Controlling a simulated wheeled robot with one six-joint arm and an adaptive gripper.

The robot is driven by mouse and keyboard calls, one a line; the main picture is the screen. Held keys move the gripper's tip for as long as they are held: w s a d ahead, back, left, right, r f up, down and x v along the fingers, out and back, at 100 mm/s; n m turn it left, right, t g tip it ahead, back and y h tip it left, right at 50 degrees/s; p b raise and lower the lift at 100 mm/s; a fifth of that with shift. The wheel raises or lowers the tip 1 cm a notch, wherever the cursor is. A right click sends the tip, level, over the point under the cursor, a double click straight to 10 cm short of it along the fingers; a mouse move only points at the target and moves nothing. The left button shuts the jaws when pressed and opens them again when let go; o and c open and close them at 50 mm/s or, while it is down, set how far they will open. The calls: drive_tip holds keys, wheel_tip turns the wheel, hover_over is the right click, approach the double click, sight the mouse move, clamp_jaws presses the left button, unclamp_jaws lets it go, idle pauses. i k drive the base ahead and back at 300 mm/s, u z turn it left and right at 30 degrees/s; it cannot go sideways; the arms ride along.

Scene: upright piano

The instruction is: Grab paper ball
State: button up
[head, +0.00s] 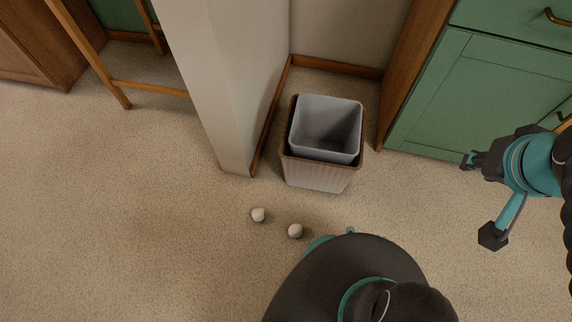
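Two small whitish paper balls lie on the speckled carpet in the middle of the head view. The left ball (258,215) is slightly farther from me than the right ball (295,231). They lie apart from each other, in front of the bin. My gripper (473,160) is at the right, dark, at the end of my teal and black arm. It is well to the right of both balls and touches neither. Its fingers are too small to tell whether they are open or shut.
A ribbed bin (318,176) with a grey liner stands behind the balls, between a pale wall corner (225,90) and a green cabinet (480,95). A wooden-legged piece (150,88) stands back left. The carpet at left is clear. My own body covers the bottom centre.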

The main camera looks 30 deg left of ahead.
sight(257, 213)
drive_tip(key=u, duration=0.05)
drive_tip(key=k, duration=0.4)
drive_tip(key=z, duration=0.25)
drive_tip(key=i, duration=0.3)
drive_tip(key=u, duration=1.05)
drive_tip(key=k, duration=0.75)
drive_tip(key=u, duration=1.85)
